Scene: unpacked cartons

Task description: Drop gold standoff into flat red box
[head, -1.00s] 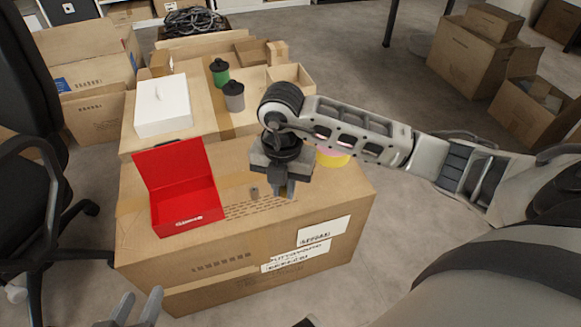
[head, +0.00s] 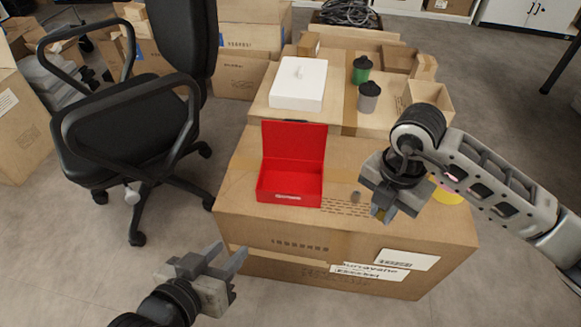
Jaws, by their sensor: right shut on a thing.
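The flat red box (head: 290,186) sits on the near carton with its lid standing open at the back. Its inside looks empty. My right gripper (head: 383,212) is over the right part of the same carton, to the right of the box, pointing down. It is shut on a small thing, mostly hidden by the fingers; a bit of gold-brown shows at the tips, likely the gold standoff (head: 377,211). My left gripper (head: 226,262) is open and empty, in front of the carton at lower left.
A yellow round thing (head: 448,194) is partly behind my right arm. A white box (head: 298,84), a green canister (head: 361,70) and a grey canister (head: 369,97) stand behind. An office chair (head: 130,120) is at left.

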